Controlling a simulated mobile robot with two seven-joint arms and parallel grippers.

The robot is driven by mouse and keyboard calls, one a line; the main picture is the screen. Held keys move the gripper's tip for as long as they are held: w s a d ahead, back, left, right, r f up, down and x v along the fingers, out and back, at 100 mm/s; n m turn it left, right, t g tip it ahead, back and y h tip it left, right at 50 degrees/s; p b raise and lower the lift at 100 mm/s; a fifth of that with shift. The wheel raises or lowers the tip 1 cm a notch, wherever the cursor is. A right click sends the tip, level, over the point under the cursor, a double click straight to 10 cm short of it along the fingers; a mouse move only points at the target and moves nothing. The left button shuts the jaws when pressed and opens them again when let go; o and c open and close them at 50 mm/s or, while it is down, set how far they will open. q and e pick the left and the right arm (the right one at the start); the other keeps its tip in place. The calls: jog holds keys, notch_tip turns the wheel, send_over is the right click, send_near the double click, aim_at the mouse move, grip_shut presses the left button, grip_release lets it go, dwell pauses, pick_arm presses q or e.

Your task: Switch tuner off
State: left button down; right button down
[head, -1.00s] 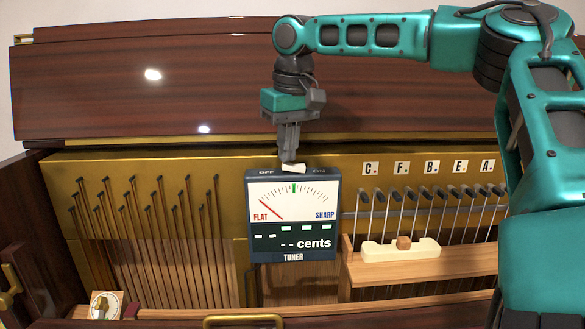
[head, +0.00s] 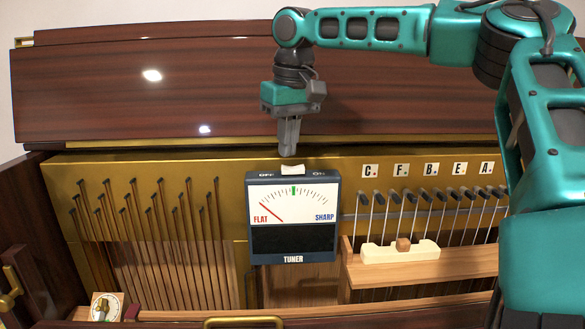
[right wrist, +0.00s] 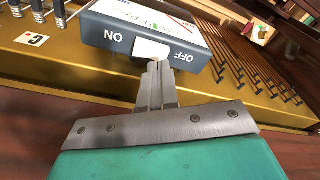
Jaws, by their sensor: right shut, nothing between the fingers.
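The tuner (head: 293,218) is a dark blue-grey box on the brass plate, with a white dial, a red needle toward FLAT and a dark, blank lower display. Its white rocker switch (head: 293,169) sits on top between the OFF and ON labels. In the right wrist view the switch (right wrist: 151,50) lies between ON at left and OFF at right. My right gripper (head: 289,153) is shut and empty, pointing down just above and behind the switch. In the right wrist view its fingertips (right wrist: 158,66) are close to the switch; contact cannot be told. My left gripper is out of view.
Tuning pins (head: 425,195) stand right of the tuner under note letter labels. A wooden shelf (head: 460,267) below them holds a cream block (head: 380,253) with a brown cube. Rods stand at left. A wooden lid (head: 150,90) rises behind.

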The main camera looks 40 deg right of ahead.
aim_at(287, 168)
jog(key=shift+r, duration=2.25)
